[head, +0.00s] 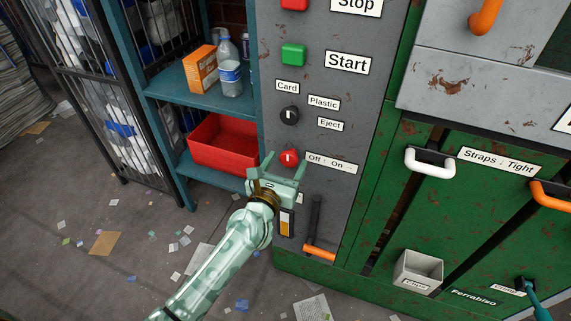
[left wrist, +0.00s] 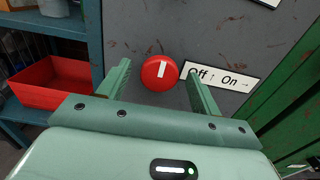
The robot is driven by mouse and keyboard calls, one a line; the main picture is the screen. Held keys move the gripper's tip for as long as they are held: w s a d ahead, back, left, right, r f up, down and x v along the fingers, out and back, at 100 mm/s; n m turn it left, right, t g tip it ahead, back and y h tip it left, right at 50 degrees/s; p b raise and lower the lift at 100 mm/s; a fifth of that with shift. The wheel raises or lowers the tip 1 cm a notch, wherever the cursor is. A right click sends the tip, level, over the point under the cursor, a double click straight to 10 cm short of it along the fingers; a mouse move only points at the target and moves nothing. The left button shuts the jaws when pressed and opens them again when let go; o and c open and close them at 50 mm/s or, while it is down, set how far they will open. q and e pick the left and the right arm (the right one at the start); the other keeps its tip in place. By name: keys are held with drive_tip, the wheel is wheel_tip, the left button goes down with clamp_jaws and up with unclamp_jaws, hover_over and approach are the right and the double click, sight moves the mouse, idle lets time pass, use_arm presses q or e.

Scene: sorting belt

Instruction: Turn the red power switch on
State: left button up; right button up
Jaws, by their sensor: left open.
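The red power switch (head: 289,158) is a round knob on the grey control panel, beside a white label reading "Off ↑ On →" (head: 331,162). The switch also shows in the left wrist view (left wrist: 160,73), its white mark pointing up, toward Off. My left gripper (head: 277,171) is open, just in front of the panel at the switch. In the left wrist view its two fingers (left wrist: 157,80) stand on either side of the knob, with gaps. I cannot tell contact. My right gripper is not in view.
Above are a black knob (head: 289,115), a green Start button (head: 293,54) and a red button. Below is an orange-handled lever (head: 319,251). A shelf with a red bin (head: 222,143) stands at left, green doors with handles at right. Litter covers the floor.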

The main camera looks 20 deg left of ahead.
use_arm(q)
drive_tip(key=c, duration=1)
drive_tip(key=shift+o, duration=0.3)
